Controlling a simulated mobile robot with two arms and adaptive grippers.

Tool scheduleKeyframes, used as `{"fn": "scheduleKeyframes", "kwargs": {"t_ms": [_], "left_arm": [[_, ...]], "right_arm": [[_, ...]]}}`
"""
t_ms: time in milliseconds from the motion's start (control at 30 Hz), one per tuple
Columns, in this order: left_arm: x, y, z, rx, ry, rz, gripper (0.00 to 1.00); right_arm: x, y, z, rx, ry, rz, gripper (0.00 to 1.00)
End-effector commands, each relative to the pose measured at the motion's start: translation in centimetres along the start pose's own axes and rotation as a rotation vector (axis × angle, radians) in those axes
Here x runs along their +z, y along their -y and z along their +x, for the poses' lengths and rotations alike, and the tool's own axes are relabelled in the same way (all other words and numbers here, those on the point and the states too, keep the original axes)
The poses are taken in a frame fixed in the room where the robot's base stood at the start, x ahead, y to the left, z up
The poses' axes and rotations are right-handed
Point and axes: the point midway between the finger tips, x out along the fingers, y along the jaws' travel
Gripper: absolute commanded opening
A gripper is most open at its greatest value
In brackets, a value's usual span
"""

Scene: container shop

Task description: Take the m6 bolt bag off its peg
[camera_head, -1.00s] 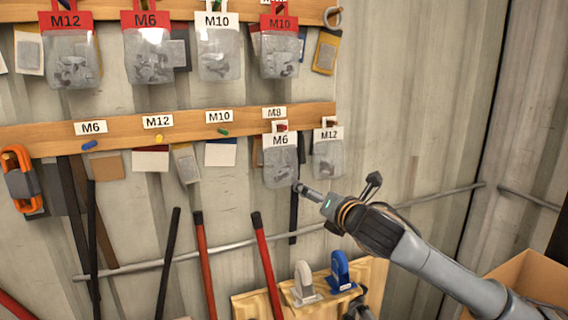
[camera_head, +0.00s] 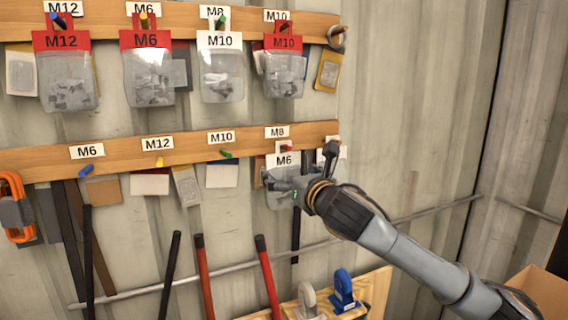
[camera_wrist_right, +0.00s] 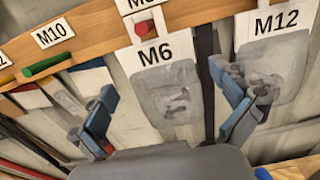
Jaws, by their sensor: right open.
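The white-header M6 bag (camera_head: 284,160) hangs on a red peg of the lower rail, under an M8 label. In the right wrist view the M6 bag (camera_wrist_right: 168,92) hangs between the two spread fingers, with the red peg (camera_wrist_right: 143,28) above it. My right gripper (camera_head: 284,186) is open in front of the bag's clear lower part and partly hides it; I cannot tell whether a finger touches it. Another M6 bag (camera_head: 150,75), with a red header, hangs in the upper row. My left gripper is not in view.
An M12 bag (camera_wrist_right: 272,65) hangs close to the right, behind the right finger in the wrist view. A green peg (camera_wrist_right: 46,65) on the left is empty. Red-handled tools (camera_head: 203,275) and a horizontal bar stand below the rail (camera_head: 180,150).

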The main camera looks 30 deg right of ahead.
Motion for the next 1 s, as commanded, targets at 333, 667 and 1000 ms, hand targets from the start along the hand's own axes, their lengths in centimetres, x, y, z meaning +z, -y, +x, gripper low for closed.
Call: {"fn": "scheduleKeyframes", "kwargs": {"t_ms": [333,667,1000], "left_arm": [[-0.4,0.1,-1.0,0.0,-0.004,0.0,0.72],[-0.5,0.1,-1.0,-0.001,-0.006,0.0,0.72],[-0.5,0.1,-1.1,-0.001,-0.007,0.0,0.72]], "right_arm": [[0.0,-0.1,3.3,0.001,0.0,0.0,1.0],[-0.1,0.0,3.4,0.001,0.0,0.0,0.92],[0.1,0.0,3.4,0.001,0.001,0.0,0.47]]}}
